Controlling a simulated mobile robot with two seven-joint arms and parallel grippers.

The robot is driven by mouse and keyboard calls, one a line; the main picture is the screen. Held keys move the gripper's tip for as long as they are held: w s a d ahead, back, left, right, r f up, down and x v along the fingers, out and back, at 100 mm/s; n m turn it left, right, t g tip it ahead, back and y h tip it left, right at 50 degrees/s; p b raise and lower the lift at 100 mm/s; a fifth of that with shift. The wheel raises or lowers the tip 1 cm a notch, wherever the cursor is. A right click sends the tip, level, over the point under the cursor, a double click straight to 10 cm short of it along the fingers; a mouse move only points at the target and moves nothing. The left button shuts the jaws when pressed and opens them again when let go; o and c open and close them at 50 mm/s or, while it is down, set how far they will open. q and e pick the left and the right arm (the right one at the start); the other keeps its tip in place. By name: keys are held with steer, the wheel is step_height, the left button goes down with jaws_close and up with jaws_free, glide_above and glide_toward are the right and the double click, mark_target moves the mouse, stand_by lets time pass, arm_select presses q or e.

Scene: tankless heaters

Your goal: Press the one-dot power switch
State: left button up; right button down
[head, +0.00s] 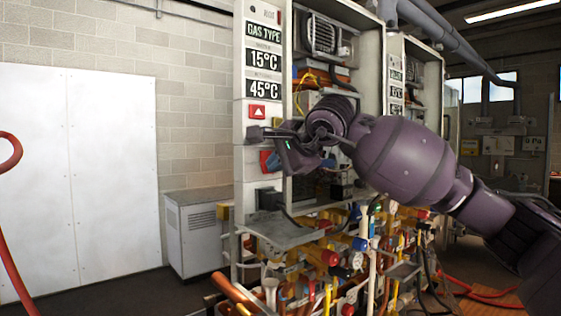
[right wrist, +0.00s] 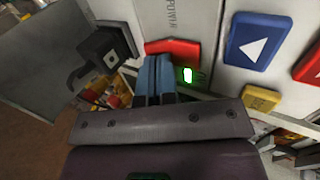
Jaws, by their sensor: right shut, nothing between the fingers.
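The power switch is a red rocker (right wrist: 172,47) beside the label POWER in the right wrist view. It also shows in the head view as a red patch (head: 264,161) low on the white panel. Its dot marking is not readable. My right gripper (head: 274,161) is shut and empty, with its tips at the switch. In the right wrist view its blue-grey fingers (right wrist: 155,72) overlap the near edge of the switch; I cannot tell whether they touch. A small green light (right wrist: 187,74) glows next to the fingers. My left gripper is not in view.
A blue arrow button (right wrist: 258,40), a red button (right wrist: 309,66) and a yellow button (right wrist: 262,98) are near the switch. A black box (right wrist: 106,50) sits below it, above a grey shelf (head: 283,233). Valves and pipes (head: 330,262) crowd the space beneath. A second heater panel (head: 396,75) stands behind.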

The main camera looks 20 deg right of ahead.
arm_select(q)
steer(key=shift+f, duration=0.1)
arm_select(e)
steer(key=shift+w+f+b, duration=0.15)
steer(key=shift+f+b, duration=0.15)
steer(key=shift+b, duration=0.1)
steer(key=shift+w+f+t+y+b, duration=0.25)
steer(key=shift+f+t+b, duration=0.3)
steer(key=shift+t+b, duration=0.4)
steer(key=shift+s+t, duration=0.1)
steer(key=shift+t, duration=0.15)
steer(key=shift+s+r, duration=0.1)
steer(key=shift+r, duration=0.9)
arm_select(q)
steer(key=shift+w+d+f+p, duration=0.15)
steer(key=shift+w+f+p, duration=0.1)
steer(key=shift+p, duration=0.1)
arm_select(e)
steer(key=shift+r, duration=0.5)
